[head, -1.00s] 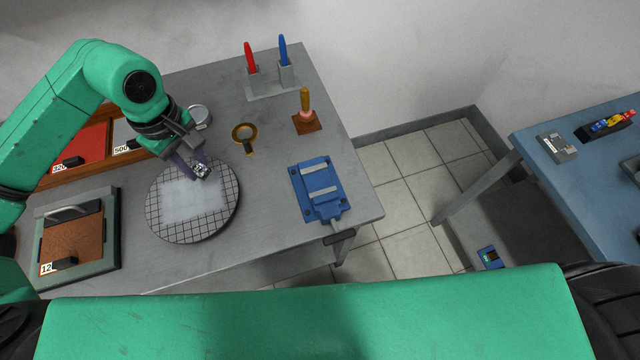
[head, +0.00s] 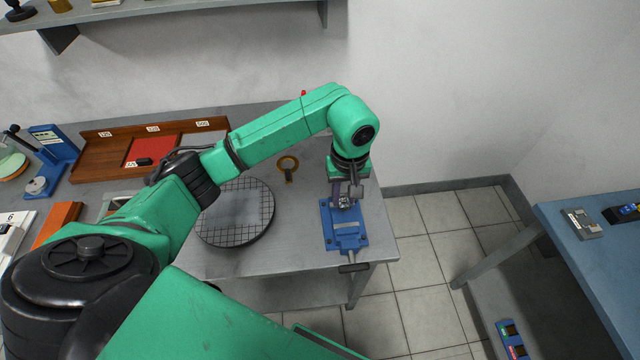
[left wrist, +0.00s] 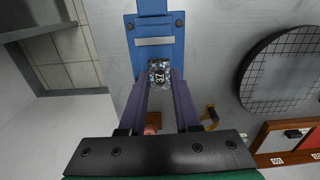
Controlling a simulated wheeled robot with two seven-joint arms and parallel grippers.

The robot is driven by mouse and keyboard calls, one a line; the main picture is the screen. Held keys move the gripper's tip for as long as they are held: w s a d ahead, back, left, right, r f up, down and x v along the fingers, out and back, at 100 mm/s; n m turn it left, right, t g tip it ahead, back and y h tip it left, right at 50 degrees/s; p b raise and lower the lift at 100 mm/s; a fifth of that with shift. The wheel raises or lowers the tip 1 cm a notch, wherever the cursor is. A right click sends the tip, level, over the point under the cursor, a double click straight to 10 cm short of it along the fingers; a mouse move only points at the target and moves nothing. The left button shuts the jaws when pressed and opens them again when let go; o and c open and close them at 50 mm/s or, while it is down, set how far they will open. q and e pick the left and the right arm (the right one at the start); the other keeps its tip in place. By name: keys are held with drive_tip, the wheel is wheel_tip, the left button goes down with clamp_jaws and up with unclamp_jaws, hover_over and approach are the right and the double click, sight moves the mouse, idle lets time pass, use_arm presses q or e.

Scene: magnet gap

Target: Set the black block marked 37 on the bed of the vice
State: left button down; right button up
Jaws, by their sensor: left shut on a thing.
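The small block (left wrist: 159,74) is dark and speckled, with a 37 label showing upside down in the left wrist view. My left gripper (head: 345,200) is shut on it, with one purple finger on each side. The blue vice (head: 347,234) lies on the grey table near its right end. The gripper and block are over the far part of the vice in the head view. In the left wrist view the block overlaps the vice (left wrist: 154,26), below a pale jaw bar. I cannot tell whether the block touches the bed. My right gripper is not in view.
A round gridded plate (head: 238,232) lies left of the vice. A wooden rack (head: 105,160) stands at the back left. A blue table (head: 590,265) stands at right, across a tiled floor gap.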

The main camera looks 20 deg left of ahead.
sight(344, 216)
use_arm(q)
drive_tip(key=shift+d, duration=0.5)
drive_tip(key=shift+w+a+f, duration=0.25)
drive_tip(key=shift+w+a, duration=0.05)
drive_tip(key=shift+a, duration=0.05)
drive_tip(key=shift+s+d+f+b, duration=0.1)
drive_tip(key=shift+d+f+b, duration=0.1)
drive_tip(key=shift+b, duration=0.45)
wheel_tip(344, 216, down, 4)
drive_tip(key=b, duration=0.4)
drive_tip(key=shift+a+f, duration=0.1)
drive_tip(key=shift+f, duration=0.05)
drive_tip(key=shift+f+b, duration=0.4)
drive_tip(key=shift+b, duration=0.05)
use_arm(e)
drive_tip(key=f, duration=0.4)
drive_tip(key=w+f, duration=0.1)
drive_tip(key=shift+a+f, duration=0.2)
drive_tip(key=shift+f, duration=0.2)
use_arm(q)
drive_tip(key=shift+f, duration=0.15)
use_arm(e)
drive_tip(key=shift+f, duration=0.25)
